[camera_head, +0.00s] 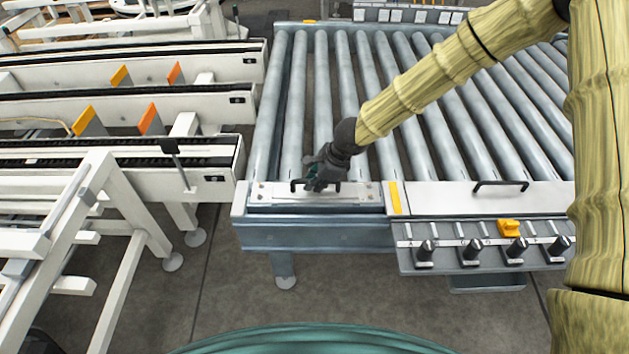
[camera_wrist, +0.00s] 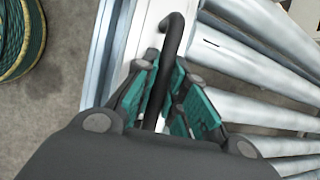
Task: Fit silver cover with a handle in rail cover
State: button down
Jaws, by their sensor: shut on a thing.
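The silver cover (camera_head: 355,196) with a black handle lies at the near left end of the roller conveyor, at the rail edge. In the wrist view its pale surface (camera_wrist: 152,20) runs beside the rollers. My gripper (camera_head: 319,184) is shut on the black handle (camera_wrist: 172,45), with its teal finger pads on both sides of it. The cover looks flat and level with the rail; whether it is fully seated I cannot tell. Part of the handle is hidden behind my gripper.
The roller conveyor (camera_head: 390,85) extends behind the cover. A second cover with a black handle (camera_head: 500,184) lies to the right, past a yellow strip (camera_head: 395,197). A panel with black knobs and a yellow part (camera_head: 508,228) hangs in front. White chain conveyors (camera_head: 130,185) stand at left.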

jog(key=shift+f, duration=0.1)
dwell(0.3)
jog(key=c, duration=1.5)
grip_release()
jog(key=shift+o, duration=0.6)
jog(key=shift+d, duration=0.1)
jog(key=v, duration=1.2)
